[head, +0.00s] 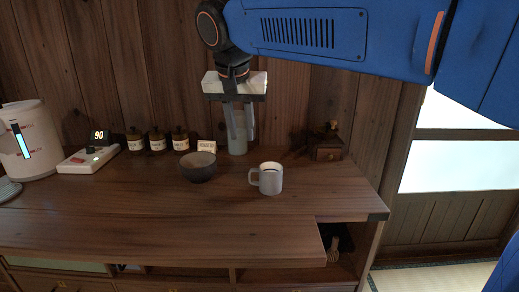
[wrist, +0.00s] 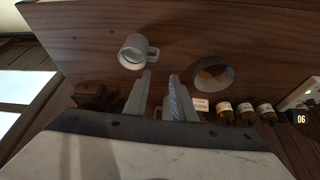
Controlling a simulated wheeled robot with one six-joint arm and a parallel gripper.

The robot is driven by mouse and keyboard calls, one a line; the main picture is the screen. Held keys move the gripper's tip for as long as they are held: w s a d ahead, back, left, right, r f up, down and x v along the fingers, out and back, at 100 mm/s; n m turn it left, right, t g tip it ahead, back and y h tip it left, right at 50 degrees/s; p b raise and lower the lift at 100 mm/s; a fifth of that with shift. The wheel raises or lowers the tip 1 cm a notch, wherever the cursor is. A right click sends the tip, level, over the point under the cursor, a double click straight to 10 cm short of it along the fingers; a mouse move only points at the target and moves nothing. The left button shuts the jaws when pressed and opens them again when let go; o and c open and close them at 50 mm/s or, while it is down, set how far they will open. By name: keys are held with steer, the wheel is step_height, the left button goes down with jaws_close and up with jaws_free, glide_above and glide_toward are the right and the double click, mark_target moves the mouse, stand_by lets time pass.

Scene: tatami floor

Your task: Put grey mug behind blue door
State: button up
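The grey mug (head: 271,179) stands upright on the wooden counter, with its handle to the left and a dark interior. It also shows in the wrist view (wrist: 132,54), above the fingertips. My gripper (head: 240,138) points down above the back of the counter, behind the mug and apart from it. Its two fingers are spread, with a gap between them in the wrist view (wrist: 160,76). A grey-blue canister (head: 238,146) shows behind the fingers, partly hidden by them; nothing looks gripped. No blue door is visible in either view.
A dark bowl (head: 198,172) is left of the mug. Several labelled jars (head: 157,141), a scale (head: 88,160) and a white kettle (head: 28,142) stand farther left. A wooden grinder (head: 327,149) is at the back right. An open shelf (head: 340,266) lies below the counter.

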steer(key=s+d+f, duration=0.5)
steer(key=d, duration=0.4)
steer(key=s+d+f+n, duration=0.1)
steer(key=s+d+f, duration=0.4)
steer(key=d, duration=0.4)
steer(key=s+d+f, duration=0.6)
steer(key=d, duration=0.3)
steer(key=shift+f+y, duration=0.3)
steer(key=shift+f, duration=0.05)
steer(key=o, duration=0.4)
steer(key=shift+n, duration=0.4)
steer(key=s+d+f, duration=0.1)
steer(key=s+f, duration=0.1)
steer(key=f, duration=0.1)
steer(key=s+d+f, duration=0.1)
steer(key=s+f, duration=0.2)
steer(key=s+d+f, duration=0.2)
steer(key=shift+s+f, duration=0.15)
steer(key=shift+f, duration=0.25)
steer(key=shift+c, duration=0.2)
steer(key=o, duration=0.4)
steer(key=shift+s+f, duration=0.1)
steer(key=shift+f, duration=0.05)
